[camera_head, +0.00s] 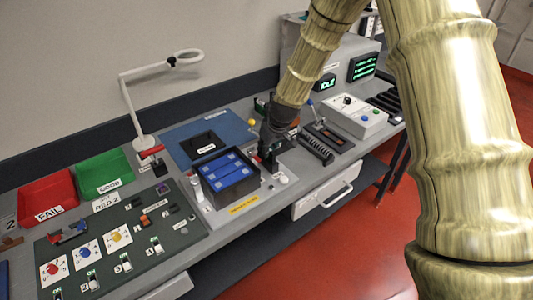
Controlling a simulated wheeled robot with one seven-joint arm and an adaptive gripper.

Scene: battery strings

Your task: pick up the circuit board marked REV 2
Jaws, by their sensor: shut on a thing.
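My gripper (268,164) is at the bench, just right of a black box with blue blocks (228,176). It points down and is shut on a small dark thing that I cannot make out. I can read no REV 2 mark anywhere, so I cannot tell which thing is that circuit board. My arm hides part of the bench behind the gripper.
A red FAIL tray (47,214) and green GOOD tray (104,187) are at the left, behind a dark panel (180,236) with switches. A white lamp (143,143) stands at the back. A button box (354,130) and an IDLE display (325,84) are at the right.

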